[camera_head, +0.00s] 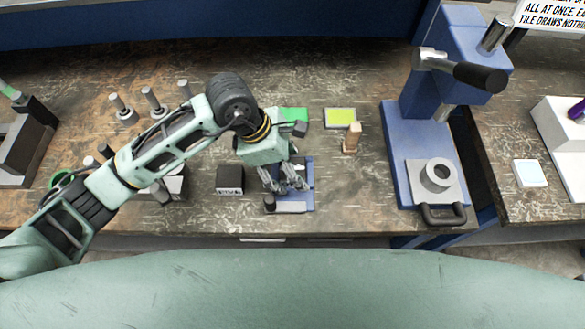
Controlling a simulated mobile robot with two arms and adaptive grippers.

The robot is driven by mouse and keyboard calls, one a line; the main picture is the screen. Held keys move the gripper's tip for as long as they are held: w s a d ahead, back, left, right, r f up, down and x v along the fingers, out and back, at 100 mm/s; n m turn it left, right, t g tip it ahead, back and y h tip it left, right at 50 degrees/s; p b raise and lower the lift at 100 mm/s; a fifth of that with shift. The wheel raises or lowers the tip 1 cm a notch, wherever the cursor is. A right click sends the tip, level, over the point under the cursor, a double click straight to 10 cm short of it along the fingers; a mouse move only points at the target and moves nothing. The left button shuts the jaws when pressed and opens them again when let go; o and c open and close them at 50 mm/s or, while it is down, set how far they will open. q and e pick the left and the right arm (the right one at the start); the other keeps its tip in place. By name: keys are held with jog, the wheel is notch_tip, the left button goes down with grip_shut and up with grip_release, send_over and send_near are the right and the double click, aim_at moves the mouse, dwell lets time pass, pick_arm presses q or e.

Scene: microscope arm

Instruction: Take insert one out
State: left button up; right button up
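My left gripper (290,184) points down over a small blue fixture (309,180) at the middle of the bench and hides much of it. Its fingers are too small and overlapped to show whether they are apart or hold anything. The fixture has a pale front bar (291,207) and a dark knob (269,203) at its front left. I cannot tell which piece is insert one; it may be hidden under the gripper. My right gripper is not in view.
A black block (230,180) stands left of the fixture. A green tile (294,115), a yellow-green tile (341,118) and a wooden peg (351,139) lie behind it. A blue press (402,146) stands right. Several metal pegs (152,101) stand back left. Bench between fixture and press is clear.

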pick_arm(q)
grip_shut()
jog(key=shift+w+d+r, duration=0.1)
jog(key=shift+w+r, duration=0.05)
dwell(0.7)
